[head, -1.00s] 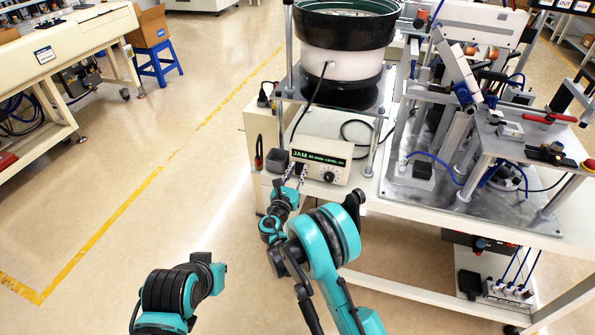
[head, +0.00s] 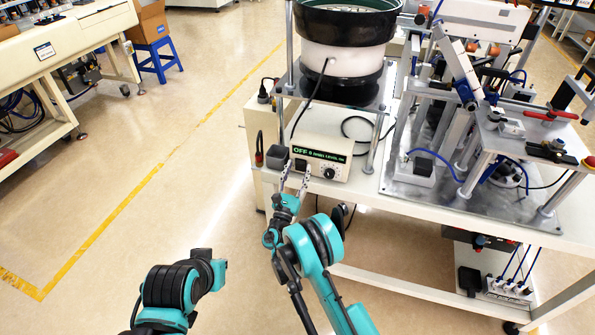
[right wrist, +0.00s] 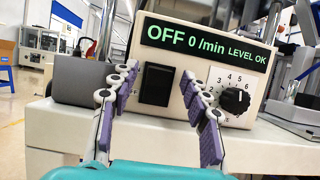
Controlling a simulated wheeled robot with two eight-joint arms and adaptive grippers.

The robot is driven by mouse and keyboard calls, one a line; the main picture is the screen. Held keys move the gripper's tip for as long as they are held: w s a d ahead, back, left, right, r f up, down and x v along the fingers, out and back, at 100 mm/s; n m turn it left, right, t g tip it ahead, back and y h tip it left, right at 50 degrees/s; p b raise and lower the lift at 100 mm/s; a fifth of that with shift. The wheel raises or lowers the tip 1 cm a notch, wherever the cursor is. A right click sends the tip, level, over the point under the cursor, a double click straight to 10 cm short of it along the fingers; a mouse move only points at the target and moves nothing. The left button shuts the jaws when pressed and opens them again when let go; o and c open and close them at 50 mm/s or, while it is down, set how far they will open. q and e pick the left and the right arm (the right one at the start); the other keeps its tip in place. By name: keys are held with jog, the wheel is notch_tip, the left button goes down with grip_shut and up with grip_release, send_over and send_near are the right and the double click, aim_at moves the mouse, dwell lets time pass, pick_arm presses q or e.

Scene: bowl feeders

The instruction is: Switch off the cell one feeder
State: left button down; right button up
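The feeder's control box (head: 326,162) stands on the table below the bowl feeder (head: 342,60). Its display (right wrist: 205,46) reads OFF, 0 /min, LEVEL OK. A black rocker switch (right wrist: 157,85) and a black dial knob (right wrist: 236,99) sit on its front. My right gripper (head: 295,178) is in front of the box, fingers apart and empty. In the right wrist view its fingers frame the switch left and right; I cannot tell whether they touch the box. My left arm is at the bottom left; its gripper is not visible.
A metal fixture plate (head: 408,188) with an assembly station stands to the right. The table's front edge (head: 380,215) runs below the box. The floor to the left is open.

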notch_tip(320, 180, up, 10)
jog(key=shift+r, duration=0.1)
dwell(0.5)
jog(key=shift+d, duration=0.1)
jog(key=s+d+r+m+g+h, duration=0.2)
jog(key=d+r+m+g, duration=0.3)
jog(key=d+m, duration=0.45)
jog(key=s+d+r+m+g+y, duration=0.1)
jog(key=s+d+m+g, duration=0.4)
jog(key=s+d+m, duration=0.5)
jog(key=s+f+m+g+y, duration=0.1)
jog(key=s+m, duration=0.3)
jog(key=s, duration=0.5)
jog(key=s+a+f+m+g+y, duration=0.1)
jog(key=s+f+m+y, duration=0.3)
jog(key=s, duration=0.5)
jog(key=s+f+m+g+y, duration=0.2)
jog(key=s+m, duration=0.3)
jog(key=s, duration=0.4)
jog(key=shift+s+a+f+y, duration=0.2)
jog(key=shift+a+y, duration=0.2)
jog(key=shift+y, duration=0.1)
